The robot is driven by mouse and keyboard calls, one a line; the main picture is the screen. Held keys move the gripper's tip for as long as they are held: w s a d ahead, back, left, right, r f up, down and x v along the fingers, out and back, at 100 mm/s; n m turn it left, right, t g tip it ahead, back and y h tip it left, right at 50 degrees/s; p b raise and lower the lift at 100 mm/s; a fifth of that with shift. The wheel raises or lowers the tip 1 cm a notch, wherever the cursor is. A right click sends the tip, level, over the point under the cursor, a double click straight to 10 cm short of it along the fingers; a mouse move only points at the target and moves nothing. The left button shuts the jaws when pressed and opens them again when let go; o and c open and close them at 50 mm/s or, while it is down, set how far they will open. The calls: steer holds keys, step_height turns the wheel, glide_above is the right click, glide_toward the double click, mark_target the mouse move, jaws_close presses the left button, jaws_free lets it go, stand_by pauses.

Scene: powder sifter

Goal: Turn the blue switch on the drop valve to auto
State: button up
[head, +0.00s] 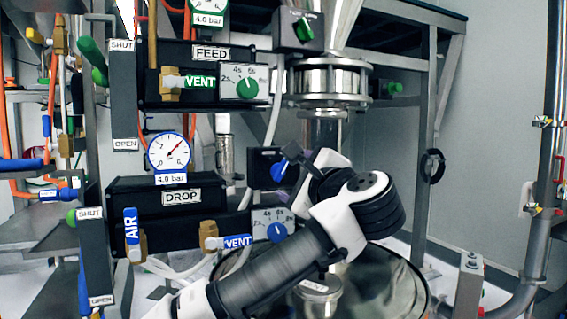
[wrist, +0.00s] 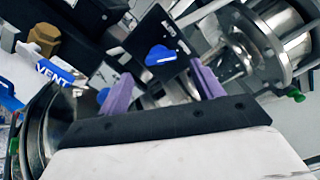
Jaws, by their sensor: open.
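The blue switch (head: 278,171) is a knob on a small black box (head: 262,166), right of the DROP valve unit (head: 150,195). In the wrist view the blue switch (wrist: 160,55) shows face-on, with a pale pointer line. In the head view my wrist is right beside the box, and the fingers are mostly hidden.
A blue-and-white timer dial (head: 273,226) sits below the switch, near the blue VENT handle (head: 237,241). The FEED unit (head: 200,75) with a green switch (head: 304,30) is above. A steel flanged pipe (head: 330,80) stands close on the right. The right side has grey wall.

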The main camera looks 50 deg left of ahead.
mark_target(282, 172)
steer(key=p+x, duration=0.1)
steer(key=x, duration=0.4)
steer(key=shift+w+a+p, duration=0.1)
steer(key=shift+a+p, duration=0.2)
steer(key=shift+p, duration=0.05)
steer(key=c, duration=1)
steer(key=shift+f, duration=0.1)
